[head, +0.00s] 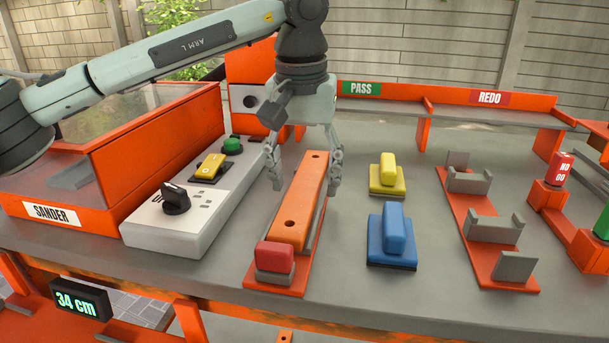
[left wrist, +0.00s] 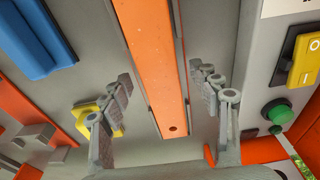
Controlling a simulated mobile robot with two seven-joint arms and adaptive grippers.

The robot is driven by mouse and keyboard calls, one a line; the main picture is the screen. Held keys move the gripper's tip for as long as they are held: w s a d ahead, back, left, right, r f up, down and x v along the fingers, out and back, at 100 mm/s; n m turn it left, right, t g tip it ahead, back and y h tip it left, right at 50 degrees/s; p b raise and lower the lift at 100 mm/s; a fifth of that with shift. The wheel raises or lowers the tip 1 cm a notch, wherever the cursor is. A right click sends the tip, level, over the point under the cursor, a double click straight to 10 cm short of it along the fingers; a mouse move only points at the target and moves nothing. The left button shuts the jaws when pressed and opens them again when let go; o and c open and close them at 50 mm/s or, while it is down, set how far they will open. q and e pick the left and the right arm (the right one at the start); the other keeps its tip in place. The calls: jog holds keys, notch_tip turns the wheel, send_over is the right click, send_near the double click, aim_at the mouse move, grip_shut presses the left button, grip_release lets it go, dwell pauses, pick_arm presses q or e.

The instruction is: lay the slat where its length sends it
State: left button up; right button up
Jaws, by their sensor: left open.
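The orange slat (head: 303,200), with a hole near each end, lies lengthwise in an orange fixture (head: 260,282) with a red block (head: 274,257) at its near end. My left gripper (head: 305,178) is open, with one finger on each side of the slat's far part. In the left wrist view the slat (left wrist: 155,60) runs between the open fingers of the gripper (left wrist: 162,85), with gaps on both sides. A display (head: 78,300) reads 34 cm. At the back are bays labelled PASS (head: 361,88) and REDO (head: 489,97). My right gripper is not in view.
The white control box (head: 190,215) and orange sander (head: 150,150) stand left of the slat. Yellow (head: 388,175) and blue (head: 392,237) handled blocks stand to its right. Further right are a grey-bracketed rack (head: 480,215) and a NO GO gauge (head: 560,168).

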pick_arm(q)
notch_tip(320, 180, up, 12)
jog(key=s, duration=0.1)
jog(key=shift+s+a, duration=0.15)
jog(key=shift+s, duration=0.05)
